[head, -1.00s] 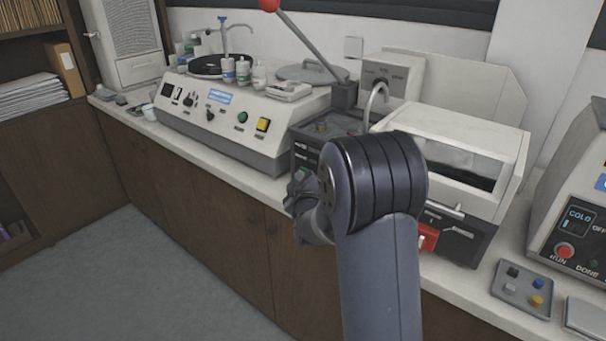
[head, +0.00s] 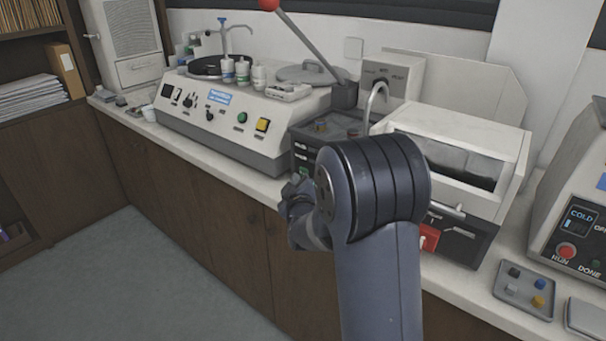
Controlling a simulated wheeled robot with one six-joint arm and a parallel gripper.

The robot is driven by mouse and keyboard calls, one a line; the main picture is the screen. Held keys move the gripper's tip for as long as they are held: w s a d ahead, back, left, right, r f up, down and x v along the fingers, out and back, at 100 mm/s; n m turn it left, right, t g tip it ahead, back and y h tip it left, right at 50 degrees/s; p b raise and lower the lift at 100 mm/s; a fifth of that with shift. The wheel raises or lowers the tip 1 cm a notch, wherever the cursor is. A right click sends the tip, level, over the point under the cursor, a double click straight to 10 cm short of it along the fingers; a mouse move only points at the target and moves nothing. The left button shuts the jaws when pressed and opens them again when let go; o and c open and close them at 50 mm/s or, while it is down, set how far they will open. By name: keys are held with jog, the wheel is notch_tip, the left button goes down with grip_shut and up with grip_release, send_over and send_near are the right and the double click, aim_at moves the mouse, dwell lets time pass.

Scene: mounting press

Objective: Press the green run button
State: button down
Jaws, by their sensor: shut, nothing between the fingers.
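A small green button (head: 304,172) shows on the dark front panel of the middle unit, just above the end of my arm. I cannot read its label. Another green button (head: 242,117) sits on the sloped front of the pale machine at left, beside a yellow one. At the right, a machine has a red round light or button (head: 567,251) labelled RUN. My gripper (head: 297,188) is small and dark at the left of my arm, close in front of the middle unit's panel. It is shut and empty. My arm hides part of it; contact with the panel cannot be told.
A lever with a red knob (head: 269,4) rises behind the middle unit. A white-lidded box (head: 460,125) with a red switch (head: 429,238) stands right of my arm. A grey tray (head: 523,304) of coloured pieces lies on the counter. The floor at left is clear.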

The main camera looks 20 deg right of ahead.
jog(key=s+a, duration=0.1)
jog(key=a, duration=0.1)
jog(key=s+a, duration=0.1)
jog(key=shift+s+a, duration=0.4)
dwell(0.5)
jog(key=shift+s+a+p, duration=0.6)
jog(key=shift+a+p, duration=0.05)
jog(key=shift+a, duration=0.2)
jog(key=shift+s+a+p, duration=0.55)
jog(key=shift+a+p, duration=0.1)
jog(key=shift+a, duration=0.15)
jog(key=shift+w+d, duration=0.1)
jog(key=shift+d, duration=0.05)
